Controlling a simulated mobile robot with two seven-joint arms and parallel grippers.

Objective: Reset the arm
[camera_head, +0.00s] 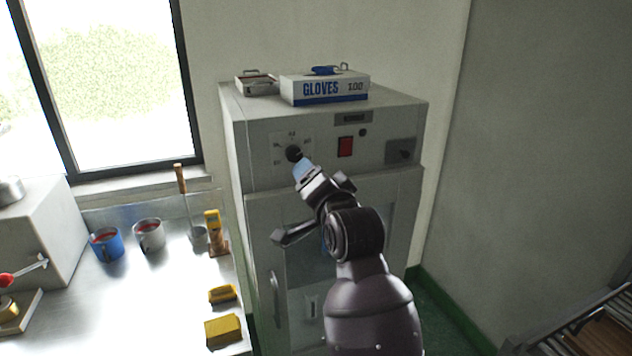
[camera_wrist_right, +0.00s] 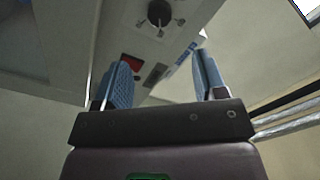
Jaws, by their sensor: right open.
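My right arm reaches up from the bottom of the head view. My right gripper (camera_head: 301,168) is at the front of a grey cabinet (camera_head: 262,196), just below and beside its black dial knob (camera_head: 293,153). In the right wrist view its two blue finger pads (camera_wrist_right: 160,84) stand apart with nothing between them. The dial knob (camera_wrist_right: 160,13) shows there beyond the fingertips, apart from them. My left gripper is not in view.
A gloves box (camera_head: 325,88) and a small metal tin (camera_head: 257,84) sit on the cabinet top. A red switch (camera_head: 345,147) is right of the dial.

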